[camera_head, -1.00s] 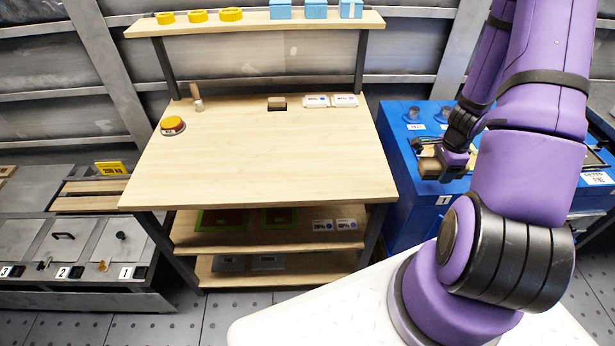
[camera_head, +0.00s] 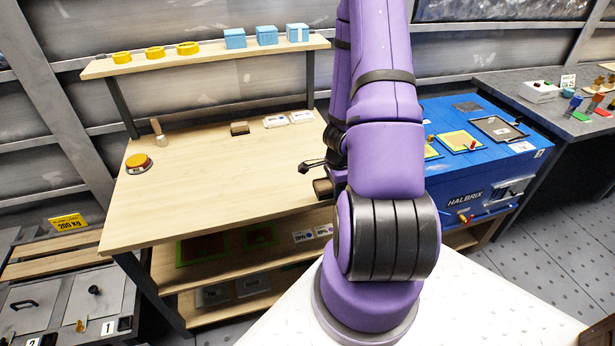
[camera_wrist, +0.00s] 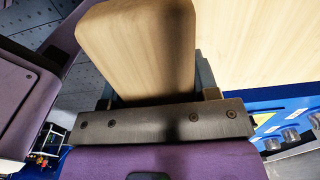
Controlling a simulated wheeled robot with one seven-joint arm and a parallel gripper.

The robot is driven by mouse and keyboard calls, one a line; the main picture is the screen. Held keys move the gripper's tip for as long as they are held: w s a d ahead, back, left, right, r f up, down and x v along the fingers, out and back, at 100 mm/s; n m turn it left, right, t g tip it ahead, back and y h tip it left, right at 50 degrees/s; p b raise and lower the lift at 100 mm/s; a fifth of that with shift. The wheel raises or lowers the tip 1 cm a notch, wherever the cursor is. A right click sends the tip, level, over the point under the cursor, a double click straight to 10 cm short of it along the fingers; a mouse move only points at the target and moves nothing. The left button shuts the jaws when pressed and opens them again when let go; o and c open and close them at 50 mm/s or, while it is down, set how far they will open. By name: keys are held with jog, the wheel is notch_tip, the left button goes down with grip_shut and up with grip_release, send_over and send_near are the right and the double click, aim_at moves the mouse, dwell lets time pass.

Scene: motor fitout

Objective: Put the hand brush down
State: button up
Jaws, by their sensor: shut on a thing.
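The hand brush shows in the wrist view as a pale wooden block (camera_wrist: 138,45) with rounded corners. My gripper (camera_wrist: 160,98) is shut on it, and the fingers are mostly hidden under the block. In the head view a brown end of the brush (camera_head: 322,187) shows beside my gripper (camera_head: 335,172), at the right edge of the wooden workbench (camera_head: 215,180). My arm hides most of the gripper there. I cannot tell how high the brush is above the bench top.
The bench's middle is clear. The blue machine (camera_head: 475,180) is at the right.

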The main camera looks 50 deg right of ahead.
send_over(313, 174)
jog(key=s+a, duration=0.2)
jog(key=shift+a+f, duration=0.15)
jog(key=shift+f, duration=0.45)
jog(key=shift+w+f, duration=0.25)
jog(key=shift+f, duration=1.5)
jog(key=shift+f, duration=0.1)
jog(key=o, duration=1.2)
